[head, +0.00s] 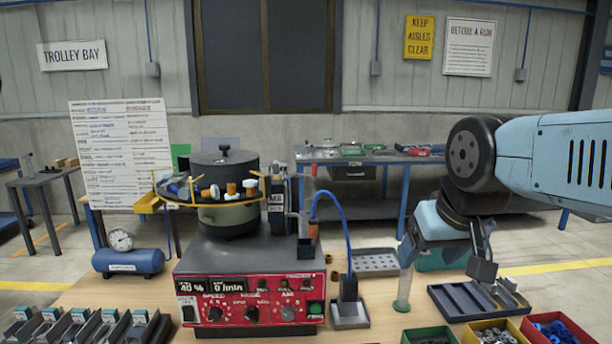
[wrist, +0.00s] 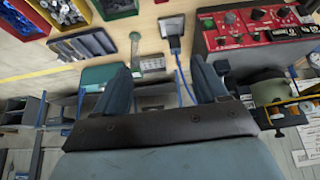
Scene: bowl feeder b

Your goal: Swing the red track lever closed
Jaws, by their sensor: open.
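The bowl feeder has a red control box (head: 250,298) with a dark bowl (head: 224,166) on top, ringed by a track carrying orange-and-white and dark parts. A small red tip (head: 314,170) on a thin upright stands at the right end of the track; it looks like the red track lever, but it is too small to tell how far it is swung. My gripper (head: 483,264) is well to the right of it, above the table and apart from everything. In the wrist view my gripper (wrist: 163,88) has its two dark fingers apart with nothing between them.
A blue hose runs to a black block on a grey stand (head: 350,318) right of the feeder. A blue air tank (head: 128,262) stands left.

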